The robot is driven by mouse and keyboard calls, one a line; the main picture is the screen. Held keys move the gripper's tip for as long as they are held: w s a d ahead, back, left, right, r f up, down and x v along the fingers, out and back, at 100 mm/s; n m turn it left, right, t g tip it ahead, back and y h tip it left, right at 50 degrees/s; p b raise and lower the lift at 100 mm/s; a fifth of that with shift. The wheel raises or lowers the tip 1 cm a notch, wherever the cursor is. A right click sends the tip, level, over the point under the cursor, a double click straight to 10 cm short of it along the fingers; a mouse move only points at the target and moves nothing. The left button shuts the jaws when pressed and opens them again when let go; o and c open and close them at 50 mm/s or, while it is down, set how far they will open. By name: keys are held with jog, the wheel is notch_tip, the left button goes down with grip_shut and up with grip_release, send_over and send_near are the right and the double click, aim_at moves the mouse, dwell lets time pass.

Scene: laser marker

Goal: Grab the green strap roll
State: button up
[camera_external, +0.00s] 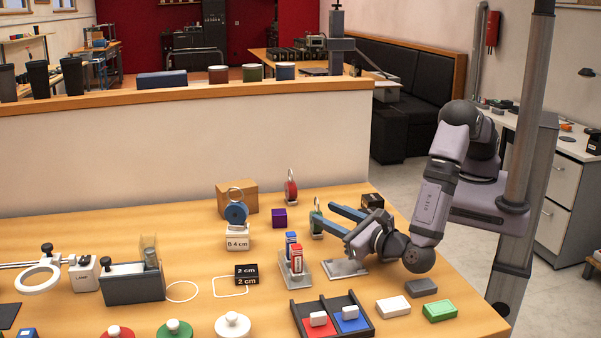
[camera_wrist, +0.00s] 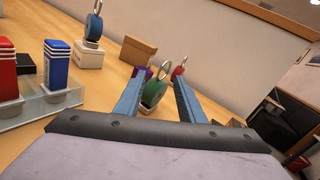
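The green strap roll (camera_external: 316,225) stands upright on a small pale base near the far side of the table, with a metal ring on top. In the wrist view the green strap roll (camera_wrist: 154,93) shows between my two blue fingers, nearer the left one. My gripper (camera_external: 322,211) reaches left and its fingertips are at the roll, partly hiding it in the external view. In the wrist view my gripper (camera_wrist: 158,77) has its fingers spread apart. I cannot tell whether the left finger touches the roll.
A red roll (camera_external: 291,191) stands behind, with a purple cube (camera_external: 279,218) to its left. A blue roll (camera_external: 236,213) sits on a white block marked 6.4 cm (camera_external: 237,240). A cardboard box (camera_external: 246,199) is farther back. Red and blue upright blocks (camera_external: 297,262) stand in front.

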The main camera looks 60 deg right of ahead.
jog(key=shift+p+x, duration=0.75)
jog(key=shift+x, duration=1.35)
grip_shut()
